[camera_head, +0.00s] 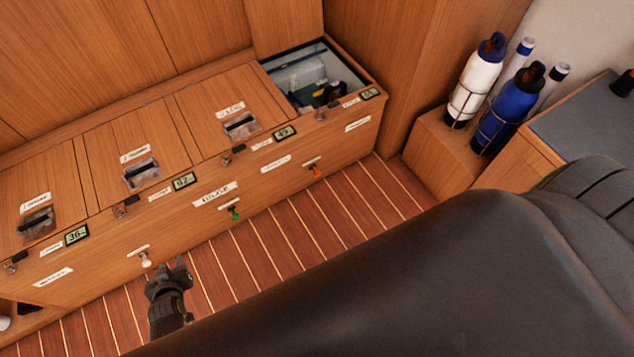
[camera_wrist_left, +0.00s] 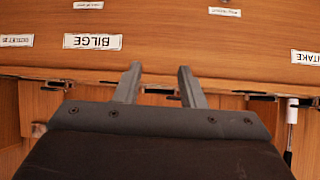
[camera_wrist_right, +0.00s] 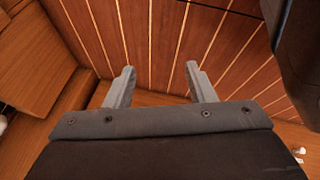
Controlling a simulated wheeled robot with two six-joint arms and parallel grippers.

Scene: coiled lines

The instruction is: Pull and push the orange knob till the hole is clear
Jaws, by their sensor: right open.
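The orange knob (camera_head: 315,171) sits on the front face of the wooden locker, near its right end, below a small white label. It shows clearly only in the head view; I cannot make out a hole there. My left gripper (camera_head: 169,270) is low over the floor, well left of the orange knob and just right of a white knob (camera_head: 145,259). In the left wrist view its fingers (camera_wrist_left: 157,75) are apart with nothing between them. My right gripper (camera_wrist_right: 163,80) shows only in its wrist view, open and empty over the floor planks.
A green knob (camera_head: 234,213) is between the white and orange ones. An open compartment (camera_head: 312,75) at the locker's right end holds a clear container. Bottles (camera_head: 508,108) stand on a wooden ledge. The plank floor is clear.

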